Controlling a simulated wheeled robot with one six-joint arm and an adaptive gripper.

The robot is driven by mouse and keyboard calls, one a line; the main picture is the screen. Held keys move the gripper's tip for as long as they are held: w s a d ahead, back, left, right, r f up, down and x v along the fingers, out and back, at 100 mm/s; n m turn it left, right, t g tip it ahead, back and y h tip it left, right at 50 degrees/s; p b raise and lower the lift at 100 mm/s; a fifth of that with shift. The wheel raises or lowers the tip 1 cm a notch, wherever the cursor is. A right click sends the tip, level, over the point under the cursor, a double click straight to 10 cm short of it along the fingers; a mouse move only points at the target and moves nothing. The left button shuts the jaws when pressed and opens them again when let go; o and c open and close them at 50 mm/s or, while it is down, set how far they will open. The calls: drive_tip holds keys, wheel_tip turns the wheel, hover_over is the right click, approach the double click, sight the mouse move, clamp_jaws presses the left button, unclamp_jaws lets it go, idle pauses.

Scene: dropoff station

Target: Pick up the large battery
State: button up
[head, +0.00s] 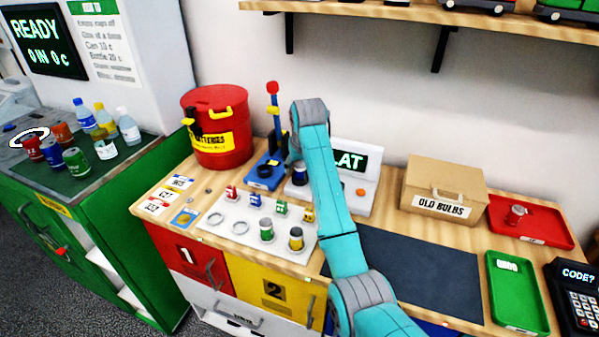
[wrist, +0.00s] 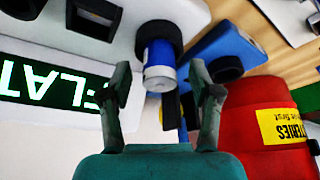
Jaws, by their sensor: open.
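A blue cylinder with a pale end (wrist: 159,55), which looks like the large battery, sits in a black round holder (wrist: 150,32) on the tester. In the head view the same dark blue cylinder (head: 300,174) stands on the tester (head: 355,190), whose sign reads "LAT", partly covered by my arm. In the wrist view my gripper (wrist: 160,78) is open, with one finger on each side of the battery's pale end in the picture. I cannot tell whether the fingers touch it. In the head view my gripper is mostly hidden behind my arm.
A red battery bin (head: 222,140) and a blue stand (head: 266,172) with a tall post are close on the left. A white tray (head: 240,248) holds a green and a yellow can-shaped cell. A cardboard box (head: 440,185) is right. The dark mat (head: 420,270) looks clear.

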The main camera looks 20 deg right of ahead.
clamp_jaws()
wheel_tip(320, 180, up, 10)
idle(0.6)
